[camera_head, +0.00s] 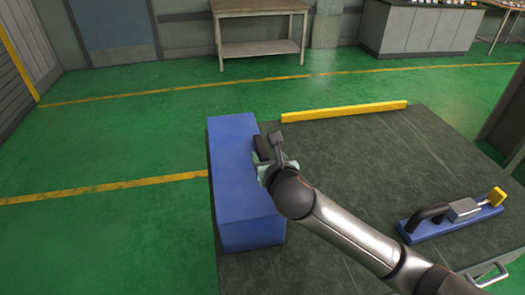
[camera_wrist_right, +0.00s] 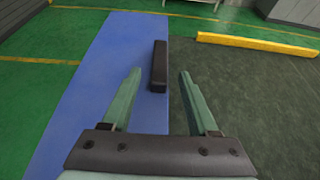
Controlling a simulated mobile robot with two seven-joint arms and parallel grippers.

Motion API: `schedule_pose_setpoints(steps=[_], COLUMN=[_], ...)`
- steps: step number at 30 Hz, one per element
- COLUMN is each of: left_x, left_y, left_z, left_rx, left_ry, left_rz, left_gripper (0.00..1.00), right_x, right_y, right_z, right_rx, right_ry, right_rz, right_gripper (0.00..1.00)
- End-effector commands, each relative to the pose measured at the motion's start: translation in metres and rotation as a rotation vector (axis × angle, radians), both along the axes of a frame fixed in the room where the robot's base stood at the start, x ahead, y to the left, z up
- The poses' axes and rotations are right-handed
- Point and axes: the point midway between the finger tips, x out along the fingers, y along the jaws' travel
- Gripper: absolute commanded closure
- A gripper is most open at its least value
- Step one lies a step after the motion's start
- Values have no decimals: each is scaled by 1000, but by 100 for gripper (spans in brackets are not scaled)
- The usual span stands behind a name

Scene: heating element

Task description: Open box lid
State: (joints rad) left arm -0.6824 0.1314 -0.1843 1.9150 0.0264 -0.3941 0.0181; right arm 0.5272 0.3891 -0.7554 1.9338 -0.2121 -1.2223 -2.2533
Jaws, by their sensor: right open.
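A long blue box (camera_head: 235,180) stands at the left edge of the dark table, its lid shut as far as I can see. A dark bar-shaped handle (camera_head: 261,147) sits along its right side near the top edge. In the right wrist view the handle (camera_wrist_right: 158,62) lies ahead, between the lines of the two fingers, on the blue box (camera_wrist_right: 85,95). My right gripper (camera_head: 262,163) is beside the handle at the box's right side; its greenish fingers (camera_wrist_right: 160,78) are apart with nothing held. My left gripper is out of view.
A blue fixture (camera_head: 450,220) with a black handle and yellow end lies on the table's right side. A yellow bar (camera_head: 345,111) runs along the table's far edge. The table surface (camera_head: 370,150) between is mostly clear. A workbench (camera_head: 260,8) stands far behind.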

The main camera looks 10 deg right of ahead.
Motion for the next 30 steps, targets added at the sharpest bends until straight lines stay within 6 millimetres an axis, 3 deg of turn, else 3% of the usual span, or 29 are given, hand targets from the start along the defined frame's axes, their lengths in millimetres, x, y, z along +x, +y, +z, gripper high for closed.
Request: schedule_pose_setpoints(steps=[9,22,30], left_x=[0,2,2], left_y=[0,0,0], left_z=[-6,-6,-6], left_rx=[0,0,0], left_ry=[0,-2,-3], left_rz=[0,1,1], left_gripper=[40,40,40], right_x=[38,45,44], right_y=[0,0,0], right_z=[-16,-18,-18], right_rx=[1,0,0], right_ry=[-1,0,0], right_rz=[1,1,1], right_gripper=[40,40,70])
